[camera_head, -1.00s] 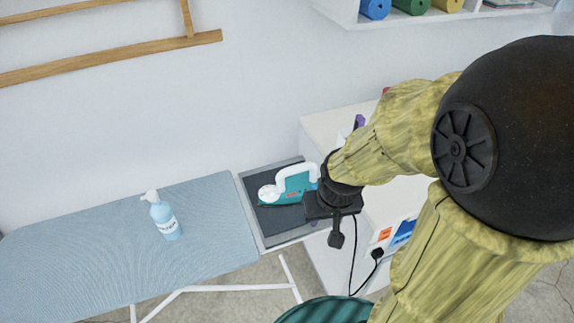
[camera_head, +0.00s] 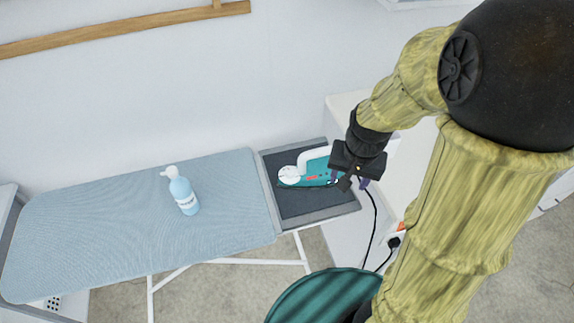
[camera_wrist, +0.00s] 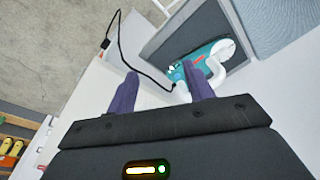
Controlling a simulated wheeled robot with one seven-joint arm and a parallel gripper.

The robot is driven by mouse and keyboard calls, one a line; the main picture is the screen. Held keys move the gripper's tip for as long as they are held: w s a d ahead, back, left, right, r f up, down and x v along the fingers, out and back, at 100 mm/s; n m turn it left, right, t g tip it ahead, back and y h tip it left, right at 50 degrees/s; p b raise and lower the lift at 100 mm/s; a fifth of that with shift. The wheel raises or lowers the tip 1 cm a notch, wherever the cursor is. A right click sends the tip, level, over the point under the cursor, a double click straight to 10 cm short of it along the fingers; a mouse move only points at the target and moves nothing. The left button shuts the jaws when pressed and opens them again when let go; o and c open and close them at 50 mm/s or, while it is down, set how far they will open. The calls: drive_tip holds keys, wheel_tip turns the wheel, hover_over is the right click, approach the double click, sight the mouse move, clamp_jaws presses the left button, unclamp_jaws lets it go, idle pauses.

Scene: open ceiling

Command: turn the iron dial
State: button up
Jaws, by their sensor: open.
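The iron (camera_head: 320,170) is teal with a white handle and a round white part (camera_head: 289,175) at its left end. It lies on the dark rest tray (camera_head: 290,203) at the right end of the ironing board. In the wrist view the iron (camera_wrist: 190,65) is beyond the fingers, partly hidden by the right finger. I cannot clearly make out the dial. My gripper (camera_head: 355,183) is over the right side of the tray, at the iron's right end. Its two purple fingers (camera_wrist: 160,88) are apart with nothing held between them.
A blue spray bottle (camera_head: 184,194) stands on the blue ironing board (camera_head: 110,225). A black cord (camera_head: 375,215) runs down to a plug (camera_head: 394,242) by the white cabinet (camera_head: 345,107). A round green-striped thing (camera_head: 315,297) is in front.

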drive_tip(key=w+a+m+g+p, duration=0.2)
drive_tip(key=w+a+m, duration=0.2)
drive_tip(key=w+m, duration=0.3)
drive_tip(key=m+h+p, duration=0.5)
drive_tip(key=m, duration=0.4)
hover_over(289, 170)
drive_tip(key=w+a, duration=0.1)
drive_tip(key=a, duration=0.6)
drive_tip(key=shift+a, duration=0.1)
drive_tip(key=p+x, duration=0.2)
drive_tip(key=x, duration=0.6)
drive_tip(key=p+x, duration=0.2)
drive_tip(key=x, duration=0.6)
drive_tip(key=shift+s+a+f, duration=0.1)
drive_tip(key=shift+s+f, duration=0.1)
drive_tip(key=shift+s, duration=0.05)
drive_tip(key=shift+f, duration=0.5)
drive_tip(key=shift+c, duration=0.4)
